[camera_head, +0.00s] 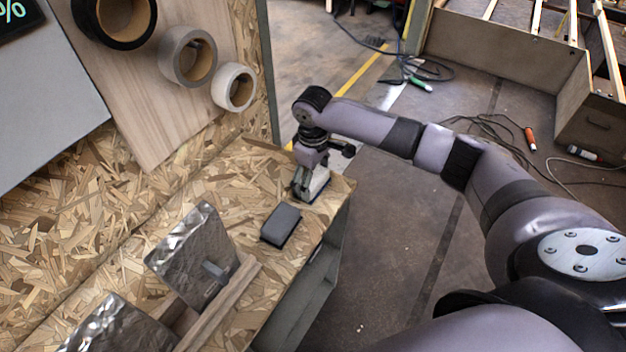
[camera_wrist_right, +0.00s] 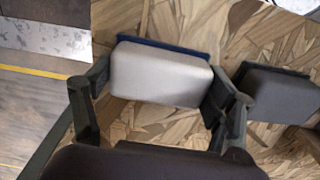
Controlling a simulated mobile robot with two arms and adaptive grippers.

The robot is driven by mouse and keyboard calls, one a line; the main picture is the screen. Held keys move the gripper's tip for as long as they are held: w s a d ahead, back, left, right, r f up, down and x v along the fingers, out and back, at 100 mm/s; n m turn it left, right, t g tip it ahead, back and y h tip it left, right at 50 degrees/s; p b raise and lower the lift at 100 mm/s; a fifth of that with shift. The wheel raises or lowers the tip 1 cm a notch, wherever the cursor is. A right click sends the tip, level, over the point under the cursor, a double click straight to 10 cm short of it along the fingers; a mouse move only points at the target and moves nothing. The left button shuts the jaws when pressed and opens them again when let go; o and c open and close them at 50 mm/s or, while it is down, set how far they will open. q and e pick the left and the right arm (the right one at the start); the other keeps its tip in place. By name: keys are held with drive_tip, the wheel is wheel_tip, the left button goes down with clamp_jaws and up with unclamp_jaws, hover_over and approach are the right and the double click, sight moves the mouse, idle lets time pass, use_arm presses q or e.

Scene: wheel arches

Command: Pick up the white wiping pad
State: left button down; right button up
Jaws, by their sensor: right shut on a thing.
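The white wiping pad (camera_wrist_right: 160,75) has a dark blue backing along its far edge. It sits between the two fingers of my right gripper (camera_wrist_right: 157,90) in the right wrist view, and the gripper is shut on it. In the head view the pad (camera_head: 319,185) shows beside and below my right gripper (camera_head: 308,183), near the bench's right edge, partly hidden by the gripper. I cannot tell whether the pad touches the bench. My left gripper is not in view.
A dark grey pad (camera_head: 281,224) lies on the chipboard bench (camera_head: 262,190) close by; it also shows in the wrist view (camera_wrist_right: 280,95). Silvery sheet-metal pieces (camera_head: 190,255) stand in a wooden rack. Tape rolls (camera_head: 188,56) hang on a board. Cables and tools lie on the floor.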

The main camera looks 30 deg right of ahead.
drive_tip(key=shift+r, duration=0.1)
wheel_tip(320, 180, up, 20)
drive_tip(key=shift+b, duration=0.3)
drive_tip(key=o, duration=0.6)
drive_tip(key=c, duration=0.5)
